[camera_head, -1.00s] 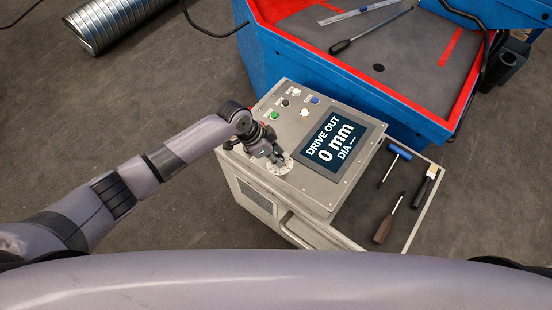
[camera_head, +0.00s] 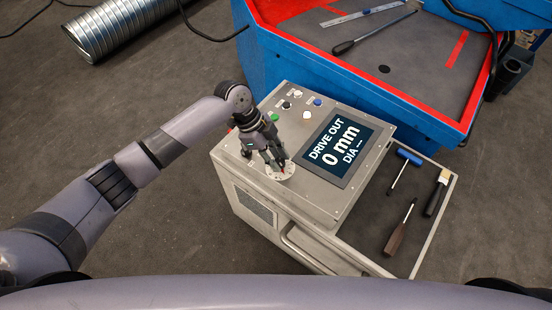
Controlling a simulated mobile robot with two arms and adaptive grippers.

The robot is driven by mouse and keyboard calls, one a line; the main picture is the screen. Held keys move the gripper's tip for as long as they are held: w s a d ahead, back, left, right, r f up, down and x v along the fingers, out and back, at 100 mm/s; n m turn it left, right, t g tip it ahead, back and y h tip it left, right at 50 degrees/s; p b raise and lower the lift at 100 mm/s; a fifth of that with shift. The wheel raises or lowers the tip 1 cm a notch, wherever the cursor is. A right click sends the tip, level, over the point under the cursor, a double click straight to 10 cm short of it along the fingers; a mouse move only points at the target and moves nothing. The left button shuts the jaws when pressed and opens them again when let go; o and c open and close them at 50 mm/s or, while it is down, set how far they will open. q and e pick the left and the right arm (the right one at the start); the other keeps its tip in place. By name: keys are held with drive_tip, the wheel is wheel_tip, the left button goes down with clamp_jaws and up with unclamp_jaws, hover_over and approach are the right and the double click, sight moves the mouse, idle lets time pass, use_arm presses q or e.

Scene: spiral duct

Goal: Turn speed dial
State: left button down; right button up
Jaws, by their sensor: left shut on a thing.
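The speed dial (camera_head: 286,173) is a round pale plate with marks, set in the left front part of the grey control panel (camera_head: 322,198). My left gripper (camera_head: 278,165) points down over the dial, with its fingertips at the dial's middle. It is shut on the dial's knob, which the fingers mostly hide. The screen (camera_head: 340,151) reads "DRIVE OUT 0 mm DIA" and dashes. My right gripper is not in view.
Several buttons, among them a blue one (camera_head: 317,102) and a white one (camera_head: 307,115), sit behind the dial. A side tray (camera_head: 373,222) holds a blue-handled tool (camera_head: 409,156), a screwdriver (camera_head: 400,231) and a brush (camera_head: 438,188). A blue machine (camera_head: 300,75) stands behind.

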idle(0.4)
use_arm(q)
drive_tip(key=c, duration=1.3)
unclamp_jaws()
drive_tip(key=v, duration=1.2)
